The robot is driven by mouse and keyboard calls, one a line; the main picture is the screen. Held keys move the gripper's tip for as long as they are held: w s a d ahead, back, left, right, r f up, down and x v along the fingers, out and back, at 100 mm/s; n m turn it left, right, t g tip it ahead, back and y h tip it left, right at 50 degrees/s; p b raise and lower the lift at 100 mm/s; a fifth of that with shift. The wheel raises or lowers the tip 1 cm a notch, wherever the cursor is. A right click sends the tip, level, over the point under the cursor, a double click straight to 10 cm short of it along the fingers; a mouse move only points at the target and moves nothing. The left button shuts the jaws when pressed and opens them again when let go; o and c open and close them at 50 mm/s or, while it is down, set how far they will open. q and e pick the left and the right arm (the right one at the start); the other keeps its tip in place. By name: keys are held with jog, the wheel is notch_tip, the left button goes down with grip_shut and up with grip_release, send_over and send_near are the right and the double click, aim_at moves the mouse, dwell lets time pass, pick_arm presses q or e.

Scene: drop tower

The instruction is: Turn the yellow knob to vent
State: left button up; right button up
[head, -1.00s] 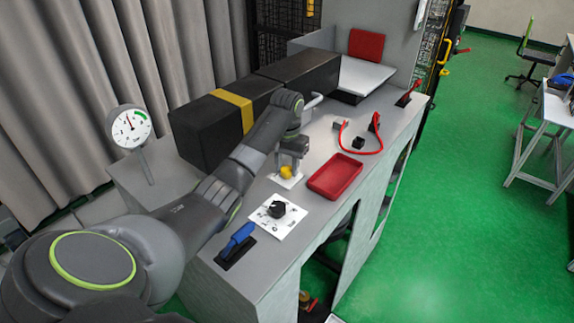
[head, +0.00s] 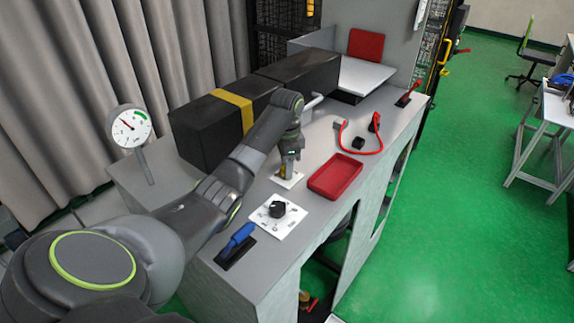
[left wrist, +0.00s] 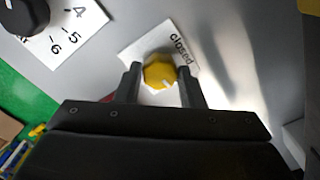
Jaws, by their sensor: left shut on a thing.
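The yellow knob (left wrist: 160,72) sits on a small white plate (left wrist: 133,50) in the left wrist view. The word "closed" is readable at the plate's upper right. A pale mark shows on the knob's lower edge, away from that word. No vent label is readable. My left gripper (left wrist: 159,86) is shut on the knob, one finger on each side. In the head view my left gripper (head: 290,167) points down over the plate (head: 285,181) and mostly hides the knob. My right gripper is not in view.
A black dial (head: 277,209) on a white plate and a blue-handled lever (head: 238,238) stand nearer. A red tray (head: 335,177) lies to the right. A round gauge (head: 130,126) stands at left; a long black box (head: 215,128) lies behind my arm.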

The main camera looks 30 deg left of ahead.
pick_arm(q)
jog(key=shift+r+m, duration=0.1)
jog(key=shift+m, duration=0.5)
jog(key=o, duration=1)
